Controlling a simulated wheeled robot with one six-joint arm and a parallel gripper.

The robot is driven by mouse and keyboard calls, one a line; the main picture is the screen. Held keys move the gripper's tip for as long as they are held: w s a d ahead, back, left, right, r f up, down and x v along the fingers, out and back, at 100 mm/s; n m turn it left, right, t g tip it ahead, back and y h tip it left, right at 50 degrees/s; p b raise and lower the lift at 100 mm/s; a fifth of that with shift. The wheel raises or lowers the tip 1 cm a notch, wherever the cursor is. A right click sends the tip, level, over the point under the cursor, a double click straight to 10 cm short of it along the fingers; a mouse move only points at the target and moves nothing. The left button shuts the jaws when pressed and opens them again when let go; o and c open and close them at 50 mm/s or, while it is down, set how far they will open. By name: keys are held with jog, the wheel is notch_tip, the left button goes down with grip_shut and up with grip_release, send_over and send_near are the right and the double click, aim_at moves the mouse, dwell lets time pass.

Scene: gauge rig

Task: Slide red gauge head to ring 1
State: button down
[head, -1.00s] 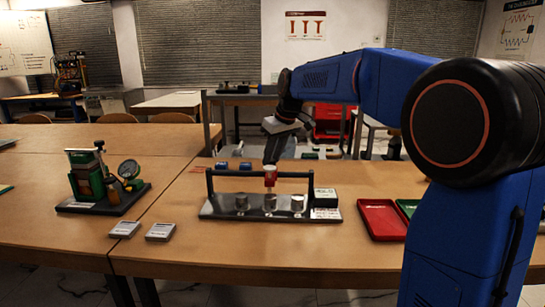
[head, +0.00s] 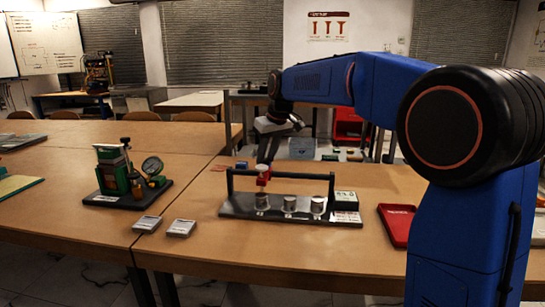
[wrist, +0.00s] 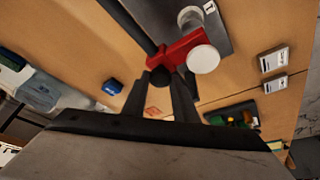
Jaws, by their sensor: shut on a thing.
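The red gauge head (head: 263,172) sits at the dark rail (head: 300,175) of the rig, above the leftmost of three metal cylinders (head: 262,201). The middle cylinder (head: 290,204) and right cylinder (head: 318,206) stand clear of it. In the wrist view the red gauge head (wrist: 180,46) shows a round white face, with one ring (wrist: 190,17) beside it and a small marked label near that. My gripper (head: 264,162) is shut on the gauge head from above; its fingers also show in the wrist view (wrist: 172,82). Exact alignment over the cylinder is hard to tell.
A black block with a white card (head: 345,202) stands at the rig's right end. A red tray (head: 397,226) is farther right. A green fixture with a dial (head: 128,178) and two small cards (head: 180,228) are to the left.

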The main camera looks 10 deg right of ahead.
jog(key=c, duration=1.4)
grip_release()
jog(key=shift+c, duration=0.2)
jog(key=v, duration=1.7)
jog(key=shift+r, duration=0.2)
